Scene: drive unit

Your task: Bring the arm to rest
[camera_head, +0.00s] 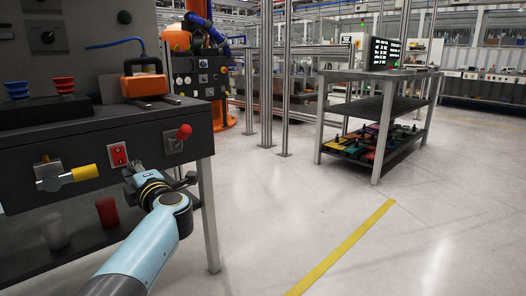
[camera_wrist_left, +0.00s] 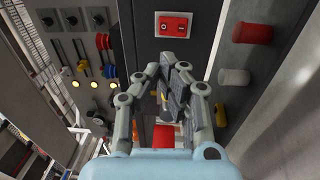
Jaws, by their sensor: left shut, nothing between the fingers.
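My left arm comes in from the lower left in the head view. Its left gripper (camera_head: 186,180) is in front of the drive unit's front panel (camera_head: 95,133), just below a red knob lever (camera_head: 183,132) and right of a red rocker switch (camera_head: 118,155). In the left wrist view the left gripper (camera_wrist_left: 180,72) has its fingers drawn together with nothing between them. The red switch (camera_wrist_left: 173,25) shows beyond the fingertips. Whether the fingers touch the panel is hard to tell. My right gripper is in neither view.
A yellow-handled part (camera_head: 83,173) sticks out of the panel at left. A red cup (camera_head: 107,211) and a pale cup (camera_head: 54,231) stand on the lower shelf. Open floor (camera_head: 300,200) lies to the right, before a shelf cart (camera_head: 385,105).

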